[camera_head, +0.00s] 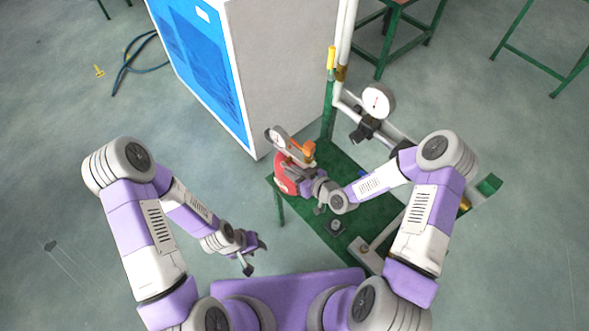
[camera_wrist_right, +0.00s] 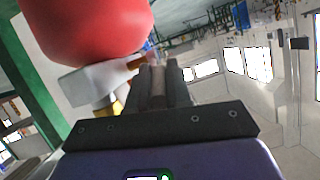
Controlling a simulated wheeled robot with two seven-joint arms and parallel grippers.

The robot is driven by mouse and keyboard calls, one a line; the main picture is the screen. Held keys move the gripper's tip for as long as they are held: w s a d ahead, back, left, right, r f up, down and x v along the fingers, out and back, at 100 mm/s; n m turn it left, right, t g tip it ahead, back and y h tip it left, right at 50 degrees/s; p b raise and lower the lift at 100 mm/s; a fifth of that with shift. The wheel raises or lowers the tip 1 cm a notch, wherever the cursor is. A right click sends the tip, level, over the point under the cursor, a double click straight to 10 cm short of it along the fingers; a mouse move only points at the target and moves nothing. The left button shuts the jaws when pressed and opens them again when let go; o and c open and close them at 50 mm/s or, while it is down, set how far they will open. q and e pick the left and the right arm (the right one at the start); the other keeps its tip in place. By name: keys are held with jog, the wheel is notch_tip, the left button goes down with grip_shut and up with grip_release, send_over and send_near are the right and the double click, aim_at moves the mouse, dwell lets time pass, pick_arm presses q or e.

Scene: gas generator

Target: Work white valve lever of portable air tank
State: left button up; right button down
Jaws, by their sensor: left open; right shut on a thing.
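The portable air tank (camera_head: 281,183) is red and stands on the green table, partly behind my right gripper; its rounded body fills the upper left of the right wrist view (camera_wrist_right: 95,25). A round gauge (camera_head: 277,137) and an orange part (camera_head: 308,150) sit above the tank. My right gripper (camera_head: 292,176) is at the tank's side. In the right wrist view its fingers (camera_wrist_right: 157,85) are shut on a narrow pale brown piece, apparently the valve lever, mostly hidden. A pale grey-white part (camera_wrist_right: 100,82) lies beside the fingers. My left gripper (camera_head: 256,257) is open and empty, left of the table.
The green table (camera_head: 325,225) carries pipes and a small round fitting (camera_head: 336,226). A blue and white cabinet (camera_head: 285,70) stands behind.

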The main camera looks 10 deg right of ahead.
jog(key=shift+w+a+r+g+h+p, duration=0.15)
jog(key=shift+r+g+h+p, duration=0.2)
jog(key=shift+g+h+p, duration=0.15)
jog(key=shift+w+a+r+g+h+p, duration=0.1)
jog(key=shift+r+g+h+p, duration=0.25)
jog(key=shift+g+p, duration=0.2)
jog(key=shift+f, duration=0.1)
jog(key=c, duration=1.1)
grip_release()
jog(key=shift+o, duration=0.2)
jog(key=v, duration=0.7)
jog(key=shift+s+r, duration=0.2)
jog(key=shift+r, duration=0.05)
jog(key=shift+d, duration=0.15)
